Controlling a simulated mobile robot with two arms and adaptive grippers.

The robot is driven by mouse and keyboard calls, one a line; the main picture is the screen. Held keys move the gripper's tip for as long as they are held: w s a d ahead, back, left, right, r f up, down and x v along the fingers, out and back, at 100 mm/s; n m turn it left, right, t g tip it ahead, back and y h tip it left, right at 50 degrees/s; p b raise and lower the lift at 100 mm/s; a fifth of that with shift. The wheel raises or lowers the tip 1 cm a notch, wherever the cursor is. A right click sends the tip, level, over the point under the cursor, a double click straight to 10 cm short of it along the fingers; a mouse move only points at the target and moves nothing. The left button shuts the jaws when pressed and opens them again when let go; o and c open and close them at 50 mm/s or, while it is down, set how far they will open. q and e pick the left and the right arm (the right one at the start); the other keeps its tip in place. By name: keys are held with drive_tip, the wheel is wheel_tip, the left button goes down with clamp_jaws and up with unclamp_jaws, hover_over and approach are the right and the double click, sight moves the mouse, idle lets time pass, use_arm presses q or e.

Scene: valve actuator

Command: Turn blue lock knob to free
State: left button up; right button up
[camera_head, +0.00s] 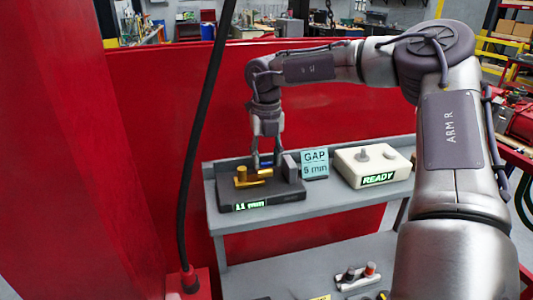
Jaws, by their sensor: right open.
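The blue lock knob (266,165) shows as a small blue patch on the dark valve unit (262,199), beside a brass-yellow fitting (253,177). The unit sits on the grey shelf, and its green display seems to read 11 mm. My right gripper (267,164) points down over the unit with its fingers apart. Its fingertips are on either side of the blue knob or just above it; I cannot tell whether they touch it. The knob's turned position is too small to tell. My left gripper is not in view.
A light-blue sign (315,164) reads GAP 5 mm, right of the unit. A white box (372,166) with knobs and a READY display stands further right. A red panel (150,140) closes off the back and left. A black cable (203,110) hangs at left. A lower shelf (300,270) holds small parts.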

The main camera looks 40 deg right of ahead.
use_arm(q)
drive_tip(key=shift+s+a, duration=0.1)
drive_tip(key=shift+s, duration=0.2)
use_arm(e)
drive_tip(key=shift+d+f, duration=0.1)
drive_tip(key=shift+f, duration=0.1)
clamp_jaws()
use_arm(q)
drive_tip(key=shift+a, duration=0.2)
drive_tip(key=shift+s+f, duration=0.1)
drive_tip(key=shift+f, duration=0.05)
